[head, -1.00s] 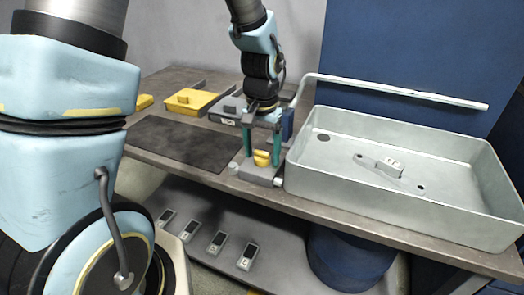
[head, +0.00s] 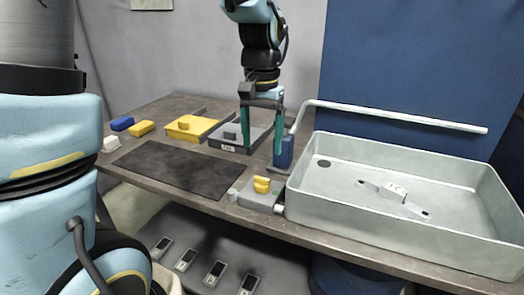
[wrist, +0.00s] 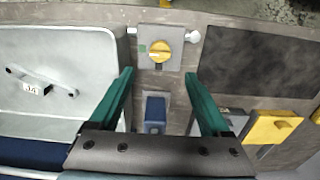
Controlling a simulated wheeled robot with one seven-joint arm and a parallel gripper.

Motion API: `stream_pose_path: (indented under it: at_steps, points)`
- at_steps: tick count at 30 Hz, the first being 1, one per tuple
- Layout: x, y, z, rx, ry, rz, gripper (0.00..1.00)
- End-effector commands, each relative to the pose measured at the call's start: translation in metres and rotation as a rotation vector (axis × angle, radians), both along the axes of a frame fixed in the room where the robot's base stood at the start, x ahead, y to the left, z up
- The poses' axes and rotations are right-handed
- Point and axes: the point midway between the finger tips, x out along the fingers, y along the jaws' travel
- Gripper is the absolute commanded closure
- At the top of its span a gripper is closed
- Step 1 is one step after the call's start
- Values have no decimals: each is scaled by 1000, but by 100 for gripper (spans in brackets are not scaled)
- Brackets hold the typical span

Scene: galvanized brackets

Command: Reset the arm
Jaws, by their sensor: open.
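My gripper (head: 261,135) hangs from the arm above the back of the workbench, its two green fingers pointing down. The fingers are apart with nothing between them. In the wrist view, my gripper (wrist: 160,95) is also open, with the bench seen below it. A grey block with a yellow knob (head: 262,185) stands at the bench front, below and apart from the fingers. It also shows in the wrist view (wrist: 160,52). A blue upright block (head: 284,152) stands just right of the fingers, and appears between them from above in the wrist view (wrist: 155,112).
A grey basin (head: 420,228) holding a numbered bracket (head: 394,193) fills the right. A white pipe (head: 400,117) runs behind it. Blue (head: 122,123) and yellow (head: 141,128) blocks sit far left.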

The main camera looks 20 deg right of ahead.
Motion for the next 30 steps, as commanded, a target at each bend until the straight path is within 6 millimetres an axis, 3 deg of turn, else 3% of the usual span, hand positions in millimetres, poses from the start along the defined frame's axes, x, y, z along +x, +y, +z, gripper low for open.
stream_pose_path:
  at_steps: [12,15,17,23,27,30]
  points:
    - [0,0,1,0,0,1,19]
    - [5,11,-2,-3,-4,28,19]
    - [12,28,-5,-8,-9,72,19]
    - [34,130,-26,-37,-52,326,19]
    - [30,197,-39,-52,-88,504,19]
    - [22,229,-46,-58,-109,594,19]
